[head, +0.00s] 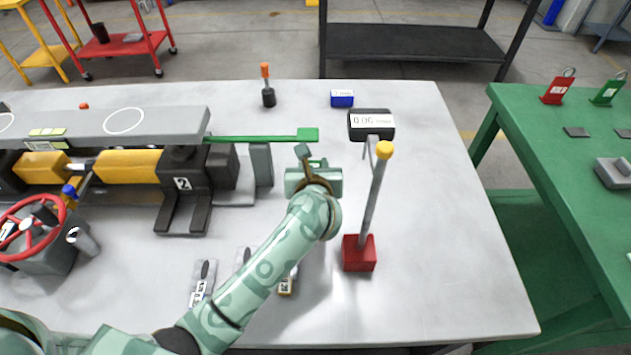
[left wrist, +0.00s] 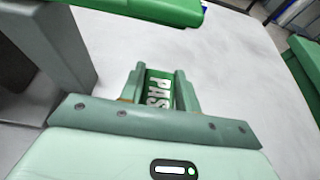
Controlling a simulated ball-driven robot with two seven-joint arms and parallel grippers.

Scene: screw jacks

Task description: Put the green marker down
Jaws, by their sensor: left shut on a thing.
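My left gripper (head: 308,166) is over the grey-white table, beside the end of the green bar (head: 308,134). In the left wrist view my left gripper (left wrist: 158,78) is shut on the green marker (left wrist: 158,88), which has white lettering, partly hidden, that reads "PAS". The marker sits between the two fingers; I cannot tell whether it touches the table. In the head view the gripper and wrist mostly hide it. My right gripper is not in view.
A digital gauge (head: 371,125) and a red-based post with a yellow top (head: 359,253) stand right of the gripper. A yellow-and-black jack (head: 128,165) lies left. A blue block (head: 342,98) is behind. Another green table (head: 545,150) holds red (head: 558,90) and green tags (head: 607,92).

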